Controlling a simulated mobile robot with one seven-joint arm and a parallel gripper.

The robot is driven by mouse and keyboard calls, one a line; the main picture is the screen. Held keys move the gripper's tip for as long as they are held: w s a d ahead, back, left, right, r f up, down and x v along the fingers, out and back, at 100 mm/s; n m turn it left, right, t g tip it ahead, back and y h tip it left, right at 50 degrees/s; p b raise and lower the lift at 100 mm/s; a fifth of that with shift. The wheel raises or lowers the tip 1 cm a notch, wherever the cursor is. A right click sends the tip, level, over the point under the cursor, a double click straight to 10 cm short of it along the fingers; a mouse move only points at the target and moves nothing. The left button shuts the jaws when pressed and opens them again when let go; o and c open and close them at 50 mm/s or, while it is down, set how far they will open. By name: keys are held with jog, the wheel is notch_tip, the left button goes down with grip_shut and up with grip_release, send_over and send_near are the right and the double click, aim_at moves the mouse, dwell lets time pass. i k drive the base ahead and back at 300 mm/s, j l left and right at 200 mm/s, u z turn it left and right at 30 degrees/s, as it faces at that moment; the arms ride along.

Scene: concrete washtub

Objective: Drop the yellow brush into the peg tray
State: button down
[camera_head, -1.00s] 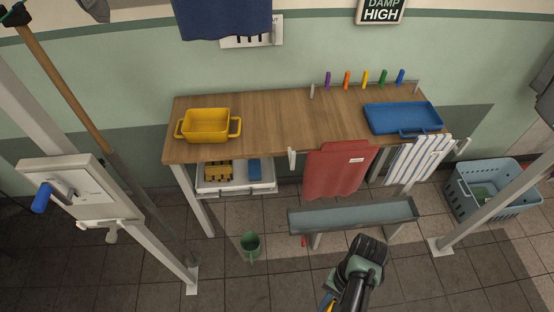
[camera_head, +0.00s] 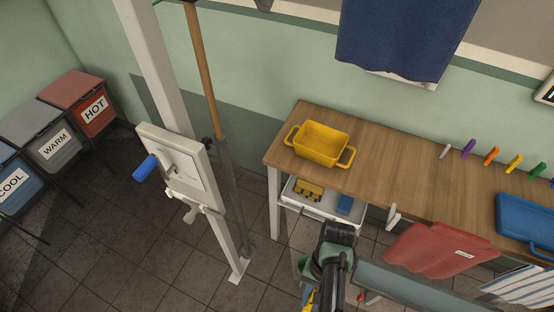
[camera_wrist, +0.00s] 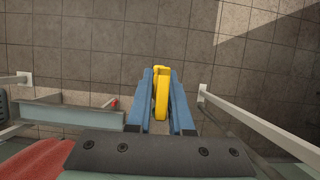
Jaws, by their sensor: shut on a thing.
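My gripper (camera_wrist: 161,98) is shut on a yellow thing, which I take as the yellow brush (camera_wrist: 161,78). It sits between the blue fingers, above the tiled floor. In the head view my gripper (camera_head: 312,299) is at the bottom edge, with only a bit of yellow showing. Which container is the peg tray is not certain. A blue tray (camera_head: 530,215) lies on the wooden table at the right, cut by the picture edge, near several coloured pegs (camera_head: 491,156). A yellow tub with two handles (camera_head: 320,143) stands on the table's left end.
The wooden table (camera_head: 385,165) has bare top between tub and blue tray. A white tray (camera_head: 318,206) below holds yellow and blue things. A red cloth (camera_head: 435,250) and a metal trough (camera_head: 405,285) are at the front. A white post (camera_head: 215,215) with a blue-handled crank stands left.

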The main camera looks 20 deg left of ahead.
aim_at(320, 145)
jog(key=i+l+u, duration=0.15)
jog(key=u, duration=0.3)
jog(key=i+l+u, duration=0.15)
jog(key=l+u, duration=0.15)
jog(key=u, duration=0.2)
jog(key=l+u, duration=0.3)
jog(key=u, duration=0.15)
jog(key=i, duration=0.05)
